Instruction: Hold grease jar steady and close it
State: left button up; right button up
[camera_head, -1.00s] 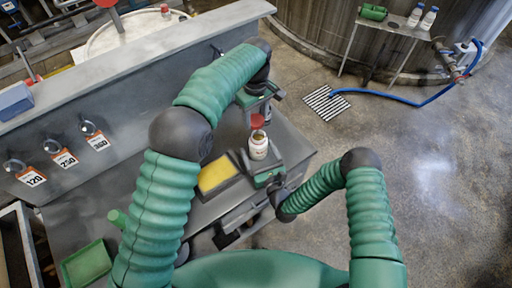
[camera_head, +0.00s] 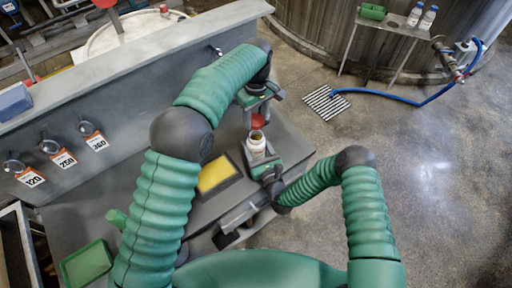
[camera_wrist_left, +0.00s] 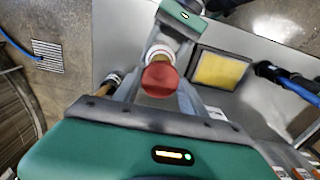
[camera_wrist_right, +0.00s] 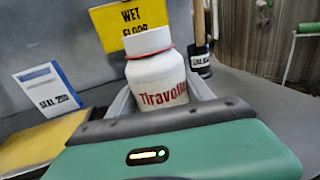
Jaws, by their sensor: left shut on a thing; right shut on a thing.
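The grease jar (camera_head: 256,144) is white, upright and open at the top, with brown inside its mouth. My right gripper (camera_head: 262,160) is shut around its body. In the right wrist view the jar (camera_wrist_right: 155,85) shows red lettering and a thin red line at its neck. My left gripper (camera_head: 258,104) is shut on the red lid (camera_head: 258,121), just beyond the jar in the head view. In the left wrist view the lid (camera_wrist_left: 160,79) overlaps part of the jar (camera_wrist_left: 159,52) beneath it. Lid and jar look apart; the exact gap is unclear.
A yellow pad in a dark tray (camera_head: 214,176) lies left of the jar on the grey bench. A green tray (camera_head: 87,263) sits at the bench's lower left. Tags hang on the wall behind.

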pick_arm(q)
jog(key=shift+d, duration=0.3)
pick_arm(e)
jog(key=shift+d, duration=0.3)
grip_shut()
pick_arm(q)
send_over(257, 132)
jog(key=s, duration=0.2)
notch_tip(257, 132, down, 4)
jog(key=shift+s+f, duration=0.1)
jog(key=shift+f, duration=0.1)
pick_arm(e)
jog(key=shift+a, duration=0.15)
pick_arm(q)
jog(key=shift+f, duration=0.25)
pick_arm(e)
jog(key=shift+f, duration=0.1)
pick_arm(q)
jog(key=shift+f, duration=0.9)
jog(key=shift+f, duration=0.55)
